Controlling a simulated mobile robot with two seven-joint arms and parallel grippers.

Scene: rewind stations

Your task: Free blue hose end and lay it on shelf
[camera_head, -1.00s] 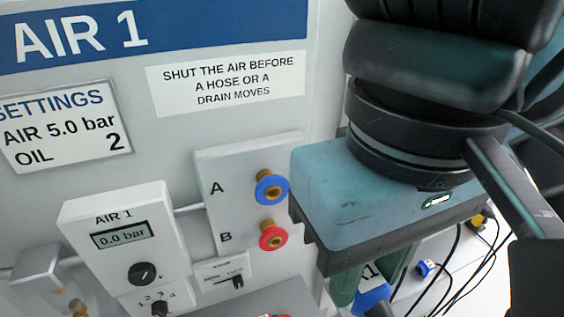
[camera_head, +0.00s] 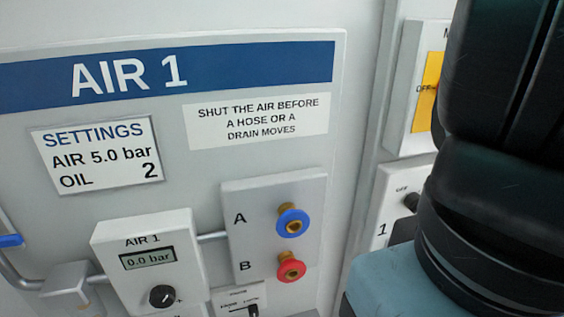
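The blue-ringed port A (camera_head: 292,222) and the red-ringed port B (camera_head: 291,267) stick out of a grey block on the AIR 1 panel. No hose is on either port. The blue hose end is not in view, and neither is a shelf I can make out. My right gripper (camera_head: 395,288) shows only as part of its teal housing at the bottom right, to the right of and below the ports. Its fingers are below the picture edge, so their state and anything in them are hidden. My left gripper is not in view.
The gauge box (camera_head: 150,262) reads 0.0 bar. A settings card (camera_head: 97,154) says AIR 5.0 bar, OIL 2. A slide switch (camera_head: 252,309) sits below the ports. A yellow-plated switch box (camera_head: 425,95) stands at the right, partly behind my arm.

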